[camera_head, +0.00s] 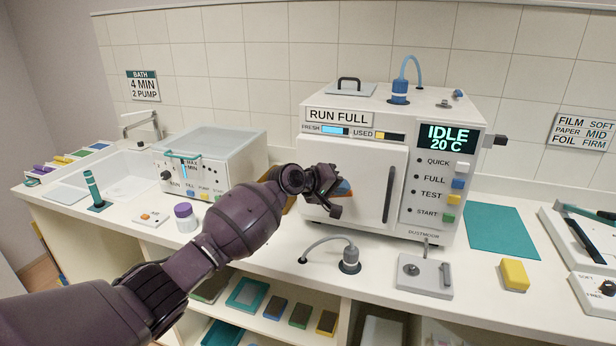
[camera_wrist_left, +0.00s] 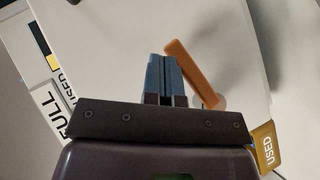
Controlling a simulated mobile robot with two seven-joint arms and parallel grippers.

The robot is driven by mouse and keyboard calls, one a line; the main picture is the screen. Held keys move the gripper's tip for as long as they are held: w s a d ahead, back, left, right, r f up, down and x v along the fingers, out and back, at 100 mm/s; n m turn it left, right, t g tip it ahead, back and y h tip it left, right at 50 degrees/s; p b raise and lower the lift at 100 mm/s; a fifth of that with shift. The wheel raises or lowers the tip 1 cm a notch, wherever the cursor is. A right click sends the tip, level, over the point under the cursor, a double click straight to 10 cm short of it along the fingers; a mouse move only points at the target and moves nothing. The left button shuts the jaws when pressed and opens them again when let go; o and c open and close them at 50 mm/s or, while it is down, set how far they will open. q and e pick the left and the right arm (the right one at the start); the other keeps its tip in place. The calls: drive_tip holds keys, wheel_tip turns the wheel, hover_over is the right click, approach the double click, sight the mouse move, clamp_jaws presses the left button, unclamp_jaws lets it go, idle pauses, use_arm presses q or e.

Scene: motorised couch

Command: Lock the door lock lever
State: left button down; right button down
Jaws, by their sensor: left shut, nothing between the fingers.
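A white machine's closed-looking door (camera_head: 368,162) has a dark vertical handle (camera_head: 389,194) on its right side. An orange lever (camera_wrist_left: 190,72) sits on a pale round pivot in the left wrist view and lies tilted. Only a small orange part of the lever (camera_head: 344,186) shows in the head view, mostly hidden by my gripper. My left gripper (camera_head: 338,192) is at the left part of the door. Its blue fingers (camera_wrist_left: 163,76) are shut and empty, just beside the lever; I cannot tell whether they touch it. My right gripper is not in view.
A display (camera_head: 447,138) reads IDLE 20 C above several buttons. A hose fitting (camera_head: 349,258) and a small grey plate with a lever (camera_head: 425,275) stand on the counter before the machine. A yellow block (camera_head: 514,275) and teal mat (camera_head: 502,232) lie to the right.

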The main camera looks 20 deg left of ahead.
use_arm(q)
drive_tip(key=shift+a, duration=0.1)
drive_tip(key=shift+a+f+b, duration=0.4)
drive_tip(key=shift+a, duration=0.25)
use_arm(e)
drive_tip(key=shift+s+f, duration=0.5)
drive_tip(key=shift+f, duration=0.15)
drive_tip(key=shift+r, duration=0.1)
